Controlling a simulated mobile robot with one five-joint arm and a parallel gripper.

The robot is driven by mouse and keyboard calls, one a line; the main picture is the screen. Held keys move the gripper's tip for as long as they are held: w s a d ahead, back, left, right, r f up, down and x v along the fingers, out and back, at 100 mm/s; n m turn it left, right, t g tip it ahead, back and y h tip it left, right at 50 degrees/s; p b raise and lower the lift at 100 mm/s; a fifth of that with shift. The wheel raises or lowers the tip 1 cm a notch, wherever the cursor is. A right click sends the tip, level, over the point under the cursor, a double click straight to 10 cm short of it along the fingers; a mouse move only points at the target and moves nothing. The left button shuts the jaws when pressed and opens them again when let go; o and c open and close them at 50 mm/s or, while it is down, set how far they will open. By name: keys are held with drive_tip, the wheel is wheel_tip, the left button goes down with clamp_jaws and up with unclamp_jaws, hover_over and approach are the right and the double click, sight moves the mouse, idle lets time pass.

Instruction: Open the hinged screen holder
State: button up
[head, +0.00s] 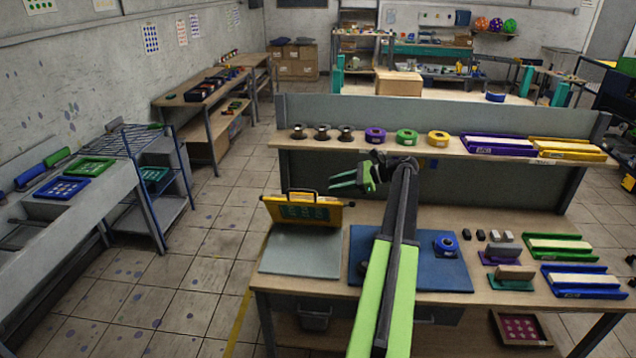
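The hinged screen holder has a yellow frame (330,219) around a dark green panel, with a black handle along its top. It stands raised at the back edge of a pale grey base plate (300,256), at the left end of the workbench. My gripper (330,181) has green fingers pointing left, with a gap between them and nothing in it. In the picture it is just above the holder's right end, near the handle. I see no contact, but the depth between them is hard to judge. My green and grey arm covers part of the blue mat.
The blue mat (445,275) lies right of the base plate, with a blue tape roll (446,244) on it. Colored trays and squeegees fill the bench's right side. A shelf (480,153) behind holds tape rolls and trays. Open floor (215,235) lies to the left.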

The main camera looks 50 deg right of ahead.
drive_tip(key=p+v, duration=0.1)
drive_tip(key=v, duration=0.4)
drive_tip(key=shift+s+d, duration=0.1)
drive_tip(key=shift+s, duration=0.05)
